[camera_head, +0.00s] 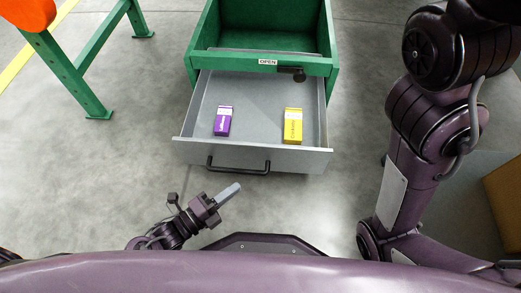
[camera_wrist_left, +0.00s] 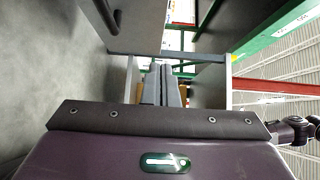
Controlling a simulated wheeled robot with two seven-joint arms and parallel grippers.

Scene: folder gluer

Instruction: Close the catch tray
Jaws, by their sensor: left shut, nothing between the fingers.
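The catch tray (camera_head: 255,100) is a grey metal drawer pulled out of the green machine. It holds a purple box (camera_head: 222,121) on the left and a yellow box (camera_head: 292,126) on the right. A dark handle (camera_head: 238,170) is on its front face. My left gripper (camera_head: 232,190) is in front of the tray, below the handle in the head view, apart from it. Its fingers are shut and empty; they also show in the left wrist view (camera_wrist_left: 162,84). My right arm is at the right, but its gripper is out of view.
The green machine frame (camera_head: 265,62) carries an "OPEN" label and a dark latch (camera_head: 297,73) above the tray. A green stand (camera_head: 75,75) is at the left. A brown box (camera_head: 506,200) lies at the far right. The floor on either side of the tray is clear.

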